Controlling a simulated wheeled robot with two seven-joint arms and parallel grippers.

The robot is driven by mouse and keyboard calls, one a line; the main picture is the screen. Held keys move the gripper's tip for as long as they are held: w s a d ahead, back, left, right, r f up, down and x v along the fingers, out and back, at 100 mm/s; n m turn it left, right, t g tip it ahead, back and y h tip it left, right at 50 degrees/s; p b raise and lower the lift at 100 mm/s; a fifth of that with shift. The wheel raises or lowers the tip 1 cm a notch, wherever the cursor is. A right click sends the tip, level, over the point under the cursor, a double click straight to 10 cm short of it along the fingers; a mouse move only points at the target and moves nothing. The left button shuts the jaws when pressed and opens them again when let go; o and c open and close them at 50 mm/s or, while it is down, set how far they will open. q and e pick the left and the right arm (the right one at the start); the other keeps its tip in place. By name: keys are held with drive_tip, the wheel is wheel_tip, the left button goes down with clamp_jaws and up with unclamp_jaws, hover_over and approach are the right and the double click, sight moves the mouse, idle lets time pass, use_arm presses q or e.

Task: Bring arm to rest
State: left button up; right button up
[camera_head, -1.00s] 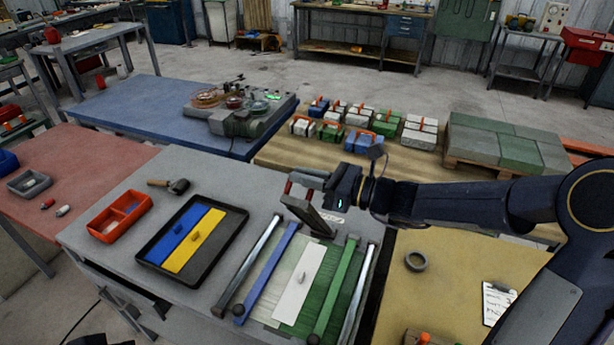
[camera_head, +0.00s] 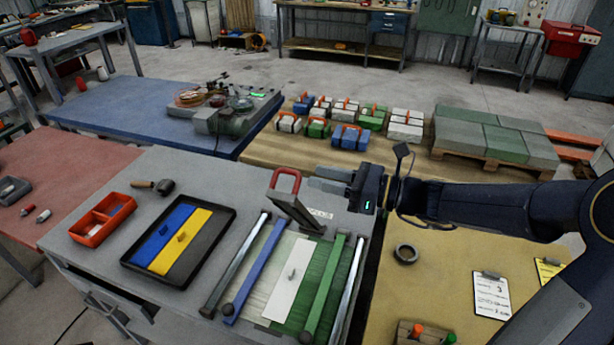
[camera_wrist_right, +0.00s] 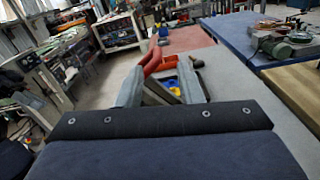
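My right gripper (camera_head: 322,180) hangs over the back right of the grey bench, its fingers pointing left. In the right wrist view its two fingers (camera_wrist_right: 160,90) are apart, with nothing held between them. A hinged grey arm with a red U-shaped handle (camera_head: 285,181) leans up and left from the back of the strip fixture, just left of my fingertips. The handle also shows in the wrist view (camera_wrist_right: 152,58), beyond the fingers. In the head view a small gap shows between fingers and handle. My left gripper is not in view.
The fixture holds a white strip (camera_head: 288,284) and green and blue bars. Left of it are a black tray (camera_head: 213,252) with blue and yellow strips, an orange bin (camera_head: 103,220) and a mallet (camera_head: 163,186). A tape ring (camera_head: 405,254) and clipboard (camera_head: 491,295) lie on the right table.

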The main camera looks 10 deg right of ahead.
drive_tip(key=shift+s+d, duration=0.2)
drive_tip(key=shift+d, duration=0.15)
drive_tip(key=s+a+f+n+g+h, duration=0.1)
drive_tip(key=s+f+n+g+h, duration=0.15)
drive_tip(key=s+n, duration=0.5)
drive_tip(key=s+a+f+n+g+h, duration=0.1)
drive_tip(key=s+a+n+g+h, duration=0.15)
drive_tip(key=s+n, duration=0.45)
drive_tip(key=s+d+f+n+t+h, duration=0.1)
drive_tip(key=s+d+f+n+h, duration=0.5)
drive_tip(key=s+d+n, duration=0.2)
drive_tip(key=shift+s+d+n, duration=0.15)
drive_tip(key=shift+s+n, duration=0.65)
drive_tip(key=shift+n, duration=0.15)
drive_tip(key=shift+s, duration=0.15)
